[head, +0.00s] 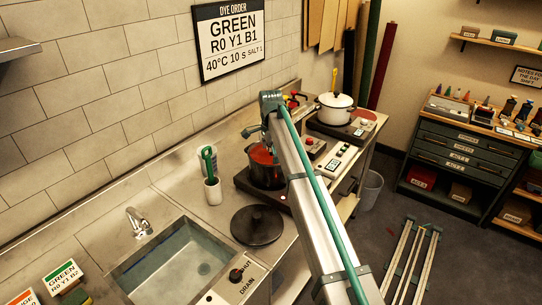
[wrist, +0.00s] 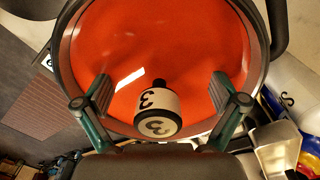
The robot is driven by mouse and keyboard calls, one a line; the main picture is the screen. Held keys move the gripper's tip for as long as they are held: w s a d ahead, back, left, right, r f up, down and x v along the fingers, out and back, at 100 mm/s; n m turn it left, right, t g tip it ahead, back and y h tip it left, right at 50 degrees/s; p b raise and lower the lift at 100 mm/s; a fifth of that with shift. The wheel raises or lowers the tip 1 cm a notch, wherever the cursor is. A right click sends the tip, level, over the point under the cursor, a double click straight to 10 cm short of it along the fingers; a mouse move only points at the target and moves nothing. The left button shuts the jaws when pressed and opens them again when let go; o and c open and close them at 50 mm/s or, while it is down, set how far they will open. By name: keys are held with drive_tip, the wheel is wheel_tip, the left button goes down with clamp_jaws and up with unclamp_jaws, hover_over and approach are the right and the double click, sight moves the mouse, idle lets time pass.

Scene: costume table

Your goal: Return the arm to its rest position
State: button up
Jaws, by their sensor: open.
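My gripper (wrist: 160,84) is open, its two teal-and-grey fingers spread apart over a dark pot (wrist: 258,92) of orange-red liquid (wrist: 150,40) in the wrist view. A small dark object with white labels marked 3 (wrist: 158,110) shows between the fingers, with a gap on both sides. I cannot tell whether it rests in the liquid or stands above it. In the head view my arm reaches out over the counter, with its end above the dark pot (head: 264,176) on the burner. The fingers are hard to make out there.
A white cup with a green-handled tool (head: 212,190) stands left of the pot. A white pot (head: 335,108) sits on another burner behind.

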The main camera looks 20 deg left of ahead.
drive_tip(key=shift+r+p, duration=1.8)
drive_tip(key=shift+r, duration=1.7)
